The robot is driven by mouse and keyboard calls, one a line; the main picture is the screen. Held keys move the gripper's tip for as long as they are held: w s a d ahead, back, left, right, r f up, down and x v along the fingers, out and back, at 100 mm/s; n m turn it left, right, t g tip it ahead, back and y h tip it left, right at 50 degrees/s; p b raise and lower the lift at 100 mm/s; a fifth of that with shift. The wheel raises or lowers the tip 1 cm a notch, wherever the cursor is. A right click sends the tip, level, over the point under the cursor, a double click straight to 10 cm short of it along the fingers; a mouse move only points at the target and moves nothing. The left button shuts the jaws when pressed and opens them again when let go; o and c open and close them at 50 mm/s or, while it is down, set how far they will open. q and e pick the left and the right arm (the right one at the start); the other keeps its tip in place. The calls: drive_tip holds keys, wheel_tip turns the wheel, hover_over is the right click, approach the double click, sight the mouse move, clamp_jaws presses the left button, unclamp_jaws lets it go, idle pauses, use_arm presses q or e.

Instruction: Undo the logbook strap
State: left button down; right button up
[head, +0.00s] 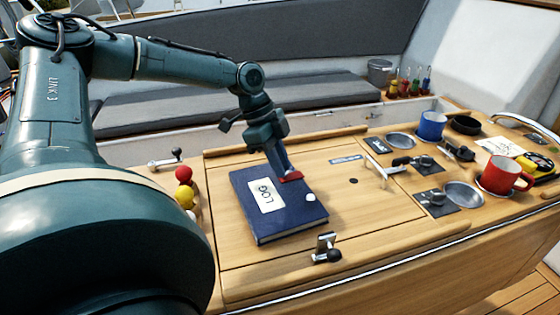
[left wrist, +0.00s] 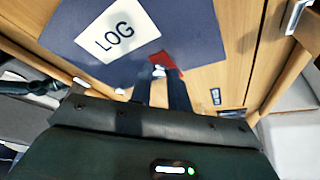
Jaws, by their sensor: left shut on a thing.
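The dark blue logbook (head: 262,222) with a white LOG label (head: 266,195) lies closed on the wooden table. A short red strap (head: 291,178) shows at the cover's far right edge. A small white round stud (head: 310,197) sits on the cover, clear of the strap. My left gripper (head: 286,173) points down at that edge, shut on the red strap. In the left wrist view the strap (left wrist: 164,58) shows at the fingertips, beside the logbook (left wrist: 191,24); the fingers hide part of it. My right gripper is not in view.
Bare wood lies right of the book.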

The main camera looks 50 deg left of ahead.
sight(295, 173)
use_arm(q)
drive_tip(key=shift+w+d+r+g+b, duration=0.15)
drive_tip(key=shift+w+g+b, duration=0.1)
drive_tip(key=shift+g+b, duration=0.2)
drive_tip(key=shift+w+d+r+n+g+y, duration=0.15)
drive_tip(key=shift+w+r+n+g+y, duration=0.25)
drive_tip(key=shift+g, duration=0.65)
drive_tip(key=shift+w+d+r+g+y+p, duration=0.25)
drive_tip(key=shift+w+g+y+p, duration=0.2)
drive_tip(key=shift+g, duration=0.4)
drive_tip(key=shift+w+d+r+g+y+p, duration=0.2)
drive_tip(key=shift+w+g+y+p, duration=0.3)
drive_tip(key=shift+g, duration=0.35)
drive_tip(key=shift+w+r, duration=0.1)
drive_tip(key=c, duration=1.3)
unclamp_jaws()
drive_tip(key=shift+a+r, duration=0.1)
